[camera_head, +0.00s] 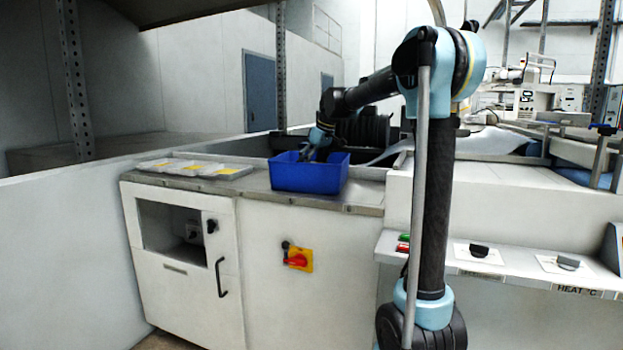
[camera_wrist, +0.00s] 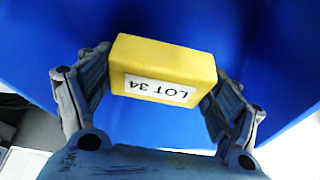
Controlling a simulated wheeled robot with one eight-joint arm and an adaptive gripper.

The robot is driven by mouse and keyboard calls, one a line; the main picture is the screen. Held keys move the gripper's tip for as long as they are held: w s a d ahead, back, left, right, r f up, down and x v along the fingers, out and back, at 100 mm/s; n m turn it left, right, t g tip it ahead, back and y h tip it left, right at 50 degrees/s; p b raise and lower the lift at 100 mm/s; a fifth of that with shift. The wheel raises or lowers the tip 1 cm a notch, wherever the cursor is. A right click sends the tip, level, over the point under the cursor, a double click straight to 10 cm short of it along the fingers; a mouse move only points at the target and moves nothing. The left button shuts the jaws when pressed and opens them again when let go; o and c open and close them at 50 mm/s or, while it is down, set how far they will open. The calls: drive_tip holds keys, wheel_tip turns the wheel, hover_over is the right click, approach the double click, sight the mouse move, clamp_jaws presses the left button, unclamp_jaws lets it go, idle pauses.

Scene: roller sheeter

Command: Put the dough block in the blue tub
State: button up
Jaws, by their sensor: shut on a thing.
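The dough block (camera_wrist: 162,62) is a yellow block with a white label reading LOT 34, seen in the wrist view. My gripper (camera_wrist: 155,85) is shut on it, with one finger on each side. The blue tub (camera_head: 309,177) stands on the grey counter. Its blue surface (camera_wrist: 215,25) fills most of the wrist view behind the block. In the head view my gripper (camera_head: 312,152) reaches down at the tub's opening. The block is hidden there, and I cannot tell whether it touches the tub's floor.
Grey trays with yellow labels (camera_head: 195,168) lie on the counter (camera_head: 255,185) left of the tub. A red and yellow rotary switch (camera_head: 298,258) is on the cabinet front. A perforated upright post (camera_head: 280,70) stands behind the counter. The white machine housing (camera_head: 540,195) is on the right.

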drive_tip(key=shift+f, duration=1.9)
drive_tip(key=o, duration=1.2)
drive_tip(key=shift+c, duration=0.2)
drive_tip(key=v, duration=1.2)
